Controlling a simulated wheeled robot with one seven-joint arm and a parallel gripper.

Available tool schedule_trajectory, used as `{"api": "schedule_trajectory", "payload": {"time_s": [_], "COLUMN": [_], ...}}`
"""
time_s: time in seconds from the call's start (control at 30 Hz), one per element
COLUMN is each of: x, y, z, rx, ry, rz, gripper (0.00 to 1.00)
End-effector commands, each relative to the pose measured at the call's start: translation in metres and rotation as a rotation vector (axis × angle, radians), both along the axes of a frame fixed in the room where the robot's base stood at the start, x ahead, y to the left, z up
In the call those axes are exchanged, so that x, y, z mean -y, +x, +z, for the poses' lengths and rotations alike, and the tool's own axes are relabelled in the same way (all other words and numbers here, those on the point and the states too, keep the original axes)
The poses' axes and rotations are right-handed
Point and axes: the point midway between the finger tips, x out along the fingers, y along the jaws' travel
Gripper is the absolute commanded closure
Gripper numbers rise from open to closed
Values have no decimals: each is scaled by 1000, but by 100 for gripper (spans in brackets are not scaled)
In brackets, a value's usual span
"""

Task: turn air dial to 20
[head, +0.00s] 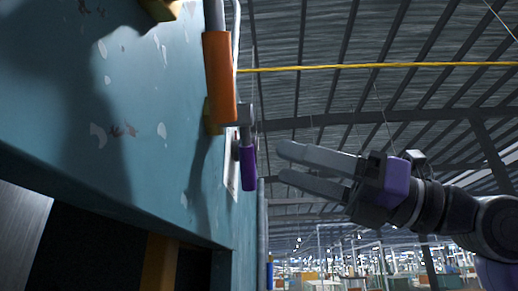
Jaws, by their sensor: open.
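A purple handle (248,167) hangs downward from a grey stem on the blue panel; I take it for the air dial. A pale plate (232,172) is behind it, seen almost edge-on, so no numbers or dial reading can be made out. My gripper (284,163) is to the right of the handle, its two grey fingers pointing left toward it. The fingers are apart and empty. A gap shows between the fingertips and the handle, with no contact.
The worn blue panel (150,165) fills the left side. An orange cylinder (220,78) stands out just above the purple handle, close to it. A yellow line (380,66) crosses the background. The space below my gripper looks clear.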

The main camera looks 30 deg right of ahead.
Motion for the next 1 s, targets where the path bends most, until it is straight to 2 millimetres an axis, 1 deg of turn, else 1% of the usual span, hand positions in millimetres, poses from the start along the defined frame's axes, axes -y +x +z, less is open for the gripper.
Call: {"api": "schedule_trajectory", "payload": {"time_s": [0.03,0.1,0.3,0.5,0.73,0.77,0.8,0.87,1.0], "x": [-8,-15,-35,-43,-43,-43,-43,-43,-43], "y": [4,11,27,34,35,35,35,35,34], "z": [7,12,21,23,23,23,23,23,23], "rx": [0,1,1,1,1,1,1,1,1], "ry": [-1,0,0,1,1,1,1,1,1], "rz": [5,5,4,4,3,3,3,3,3], "gripper": [41,41,41,41,41,43,50,62,90]}}
